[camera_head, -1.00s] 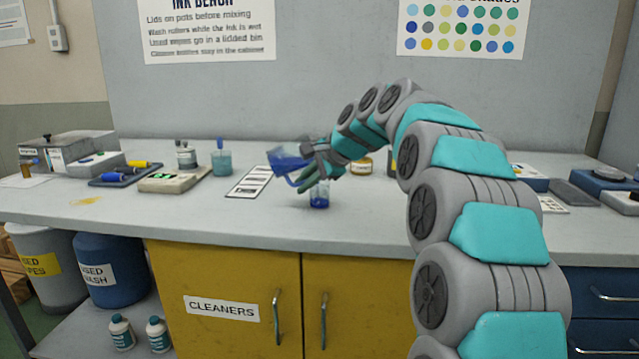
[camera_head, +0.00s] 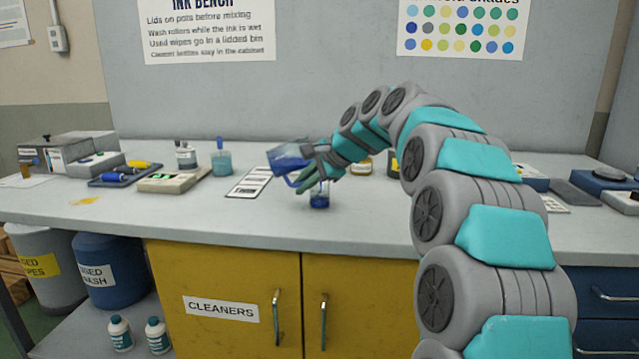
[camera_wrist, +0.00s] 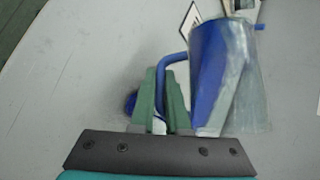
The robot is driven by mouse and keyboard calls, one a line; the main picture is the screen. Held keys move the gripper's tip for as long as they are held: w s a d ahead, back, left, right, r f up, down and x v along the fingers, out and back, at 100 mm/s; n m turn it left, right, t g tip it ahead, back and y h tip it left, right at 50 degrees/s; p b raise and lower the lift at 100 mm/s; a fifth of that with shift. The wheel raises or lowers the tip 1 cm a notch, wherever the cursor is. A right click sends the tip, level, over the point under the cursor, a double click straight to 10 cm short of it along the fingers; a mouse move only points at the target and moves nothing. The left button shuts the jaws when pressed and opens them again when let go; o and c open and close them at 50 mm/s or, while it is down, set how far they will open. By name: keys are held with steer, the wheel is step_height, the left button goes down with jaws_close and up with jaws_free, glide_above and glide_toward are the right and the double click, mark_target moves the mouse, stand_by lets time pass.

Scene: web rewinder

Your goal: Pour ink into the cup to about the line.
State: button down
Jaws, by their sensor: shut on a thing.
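My gripper (camera_head: 309,178) is shut on the handle of a clear jug (camera_head: 289,158) with blue ink in it. The jug is held tilted above the bench, up and left of the cup. The cup (camera_head: 319,199) is small and clear, stands upright on the bench and has blue ink in its lower part. Its upper part is partly hidden by my gripper, and I cannot make out its line. In the wrist view the jug (camera_wrist: 228,75) is right of my fingers (camera_wrist: 166,98), and a bit of the cup (camera_wrist: 130,103) shows left of them. I see no clear stream of ink.
A white printed card (camera_head: 249,182) lies left of the jug. A yellow-labelled jar (camera_head: 362,166) stands behind my gripper. The bench front is clear.

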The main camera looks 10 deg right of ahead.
steer(key=shift+a, duration=0.3)
steer(key=shift+d+y, duration=0.25)
steer(key=shift+y, duration=0.05)
stand_by(0.6)
steer(key=shift+d, duration=0.1)
steer(key=shift+r+h+p, duration=0.5)
steer(key=shift+p, duration=0.25)
steer(key=shift+d+h, duration=0.2)
steer(key=shift+h, duration=0.1)
steer(key=shift+d+r+n+h, duration=0.15)
steer(key=shift+n+h, duration=0.15)
steer(key=shift+d+r+g+h, duration=0.2)
steer(key=shift+r+g+h, duration=0.15)
steer(key=shift+r, duration=0.4)
steer(key=shift+r, duration=0.15)
